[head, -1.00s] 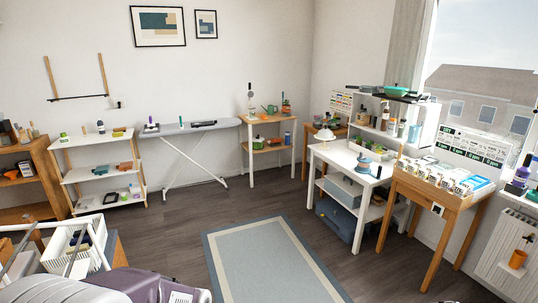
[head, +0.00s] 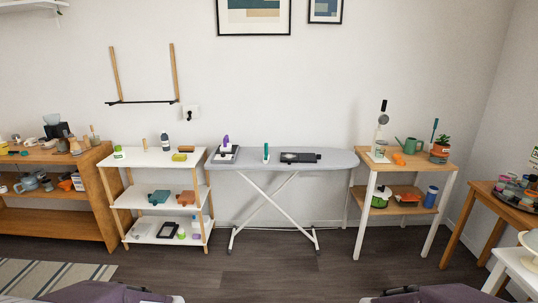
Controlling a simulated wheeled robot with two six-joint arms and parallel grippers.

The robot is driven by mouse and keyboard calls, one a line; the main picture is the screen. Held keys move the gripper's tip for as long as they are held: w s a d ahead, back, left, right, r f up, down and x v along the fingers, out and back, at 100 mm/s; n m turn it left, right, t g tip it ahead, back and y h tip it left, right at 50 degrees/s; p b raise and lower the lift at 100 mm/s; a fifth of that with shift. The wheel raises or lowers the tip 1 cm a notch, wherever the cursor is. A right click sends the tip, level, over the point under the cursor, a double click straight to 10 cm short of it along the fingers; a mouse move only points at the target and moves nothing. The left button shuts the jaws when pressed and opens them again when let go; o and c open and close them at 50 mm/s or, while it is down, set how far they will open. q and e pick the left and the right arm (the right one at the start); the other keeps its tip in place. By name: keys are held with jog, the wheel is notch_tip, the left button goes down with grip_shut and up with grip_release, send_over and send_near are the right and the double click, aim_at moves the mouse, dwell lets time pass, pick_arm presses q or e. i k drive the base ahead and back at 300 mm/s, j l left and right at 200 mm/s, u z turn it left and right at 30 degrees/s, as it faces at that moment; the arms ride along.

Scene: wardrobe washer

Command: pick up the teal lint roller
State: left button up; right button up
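A small upright teal item (head: 266,152), which looks like the teal lint roller, stands on the grey ironing board (head: 340,159), left of its middle. A purple-topped item (head: 226,146) stands to its left on a dark base. A dark flat item (head: 300,157) lies to its right. The teal item is too small to make out in detail, and nothing touches it. Neither of my grippers shows; only parts of my own body show along the bottom edge.
A white shelf (head: 152,160) with several small items stands left of the board. A wooden-topped stand (head: 410,162) with a plant and a green watering can stands to its right. A brown bookcase (head: 95,208) is at far left. The dark floor (head: 270,275) before the board is clear.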

aim_at(266, 160)
jog(key=i+z, duration=0.1)
jog(key=i, duration=1)
jog(key=i+z, duration=0.15)
jog(key=i, duration=0.4)
jog(key=i+j+z, duration=0.1)
jog(key=i, duration=0.45)
jog(key=i+j+z, duration=0.1)
jog(key=i, duration=0.4)
jog(key=i+j, duration=0.2)
jog(key=i, duration=0.35)
jog(key=l+z, duration=0.05)
